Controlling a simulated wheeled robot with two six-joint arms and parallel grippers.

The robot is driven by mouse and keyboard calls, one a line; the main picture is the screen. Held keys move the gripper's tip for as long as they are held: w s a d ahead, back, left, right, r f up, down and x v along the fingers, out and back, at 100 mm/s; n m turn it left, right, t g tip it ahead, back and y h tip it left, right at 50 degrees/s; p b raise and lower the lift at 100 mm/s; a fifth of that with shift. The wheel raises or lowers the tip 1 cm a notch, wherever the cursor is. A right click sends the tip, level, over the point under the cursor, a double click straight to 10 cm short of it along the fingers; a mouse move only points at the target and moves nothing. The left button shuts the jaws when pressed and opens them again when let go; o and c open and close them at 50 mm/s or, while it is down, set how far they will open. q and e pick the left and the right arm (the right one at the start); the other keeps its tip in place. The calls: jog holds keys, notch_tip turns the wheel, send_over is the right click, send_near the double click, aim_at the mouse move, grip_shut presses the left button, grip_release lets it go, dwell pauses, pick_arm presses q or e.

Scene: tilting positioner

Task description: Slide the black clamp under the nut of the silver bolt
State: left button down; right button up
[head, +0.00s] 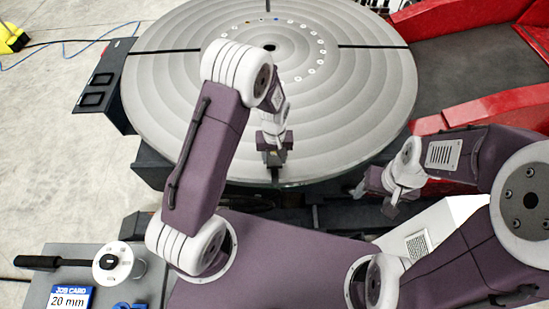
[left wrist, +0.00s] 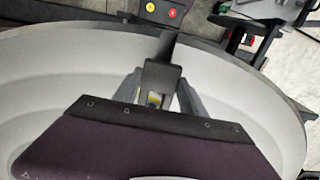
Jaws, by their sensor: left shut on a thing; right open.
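My left gripper (head: 274,148) is over the near rim of the round grey table (head: 350,115). It is shut on the black clamp (left wrist: 162,75), which shows between the two grey fingers in the left wrist view. A yellowish spot shows in the clamp's opening; I cannot tell what it is. The clamp lies in line with a dark slot (left wrist: 168,44) at the table's rim. I cannot make out the silver bolt or its nut in either view; the clamp and gripper cover that area. My right gripper (head: 391,203) is open and empty, right of the table's near edge.
A dark box with switches (head: 97,88) is at the table's left. Red framework (head: 480,105) stands at right. The table top is mostly clear.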

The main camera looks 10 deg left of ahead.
aim_at(274, 154)
pick_arm(q)
jog(key=shift+w, duration=0.1)
dwell(0.3)
jog(key=shift+w+a, duration=0.2)
jog(key=shift+w, duration=0.45)
jog(key=shift+w, duration=0.15)
jog(key=shift+w+a, duration=0.2)
jog(key=shift+w, duration=0.4)
jog(key=shift+w, duration=0.25)
dwell(0.5)
jog(key=shift+f, duration=0.15)
dwell(0.3)
grip_release()
jog(key=shift+s, duration=0.1)
dwell(0.3)
